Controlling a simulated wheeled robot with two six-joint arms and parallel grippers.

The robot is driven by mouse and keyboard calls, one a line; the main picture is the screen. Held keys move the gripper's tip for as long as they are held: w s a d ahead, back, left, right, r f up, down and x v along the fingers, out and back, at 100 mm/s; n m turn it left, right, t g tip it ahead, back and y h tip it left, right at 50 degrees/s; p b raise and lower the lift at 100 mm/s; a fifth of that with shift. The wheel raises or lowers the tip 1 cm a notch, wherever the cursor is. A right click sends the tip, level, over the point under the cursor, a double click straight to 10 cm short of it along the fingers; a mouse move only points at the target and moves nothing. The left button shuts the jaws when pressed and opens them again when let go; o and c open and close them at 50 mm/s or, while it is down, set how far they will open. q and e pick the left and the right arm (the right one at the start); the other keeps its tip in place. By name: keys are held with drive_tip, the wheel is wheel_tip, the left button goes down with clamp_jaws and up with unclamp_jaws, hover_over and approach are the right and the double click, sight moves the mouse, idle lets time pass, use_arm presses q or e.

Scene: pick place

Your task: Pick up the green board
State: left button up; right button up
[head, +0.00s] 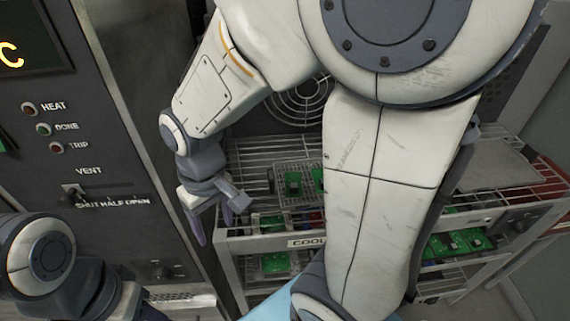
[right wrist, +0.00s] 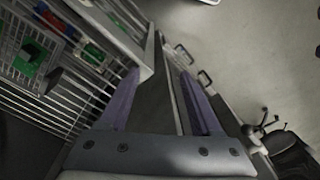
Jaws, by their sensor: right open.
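Several green boards show in the head view. Two (head: 292,182) sit in a wire tray on the upper rack shelf, partly hidden by my right arm. Another (head: 275,262) lies on the level below, and more (head: 455,243) are at the right. I cannot tell which one the task names. My right gripper (head: 213,222) is open and empty, left of the tray and apart from the boards. In the right wrist view its purple fingers (right wrist: 160,85) are spread with nothing between them, and a green board (right wrist: 30,57) lies at the upper left. My left gripper is not visible.
The wire rack has a front rail with a label (head: 307,242). A dark control panel (head: 100,150) with a vent switch stands at the left, close to my right gripper. A grey flat plate (head: 500,165) lies on the rack's right. Bare floor (right wrist: 240,50) shows in the right wrist view.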

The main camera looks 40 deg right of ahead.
drive_tip(key=w+d+r+m+p, duration=0.2)
drive_tip(key=w+d+m+p, duration=0.3)
drive_tip(key=d, duration=0.5)
drive_tip(key=m+p, duration=0.3)
drive_tip(key=m, duration=0.1)
hover_over(294, 184)
drive_tip(key=shift+h, duration=0.3)
drive_tip(key=f, duration=0.5)
drive_tip(key=shift+w+a+f, duration=0.15)
drive_tip(key=shift+a, duration=0.05)
drive_tip(key=shift+f, duration=0.6)
drive_tip(key=f, duration=0.1)
drive_tip(key=f+p, duration=0.1)
drive_tip(key=f, duration=0.2)
drive_tip(key=shift+s+d, duration=0.1)
drive_tip(key=shift+s, duration=0.15)
drive_tip(key=shift+f+p, duration=0.3)
drive_tip(key=shift+f, duration=0.25)
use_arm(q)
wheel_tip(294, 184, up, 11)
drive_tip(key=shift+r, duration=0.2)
use_arm(e)
clamp_jaws()
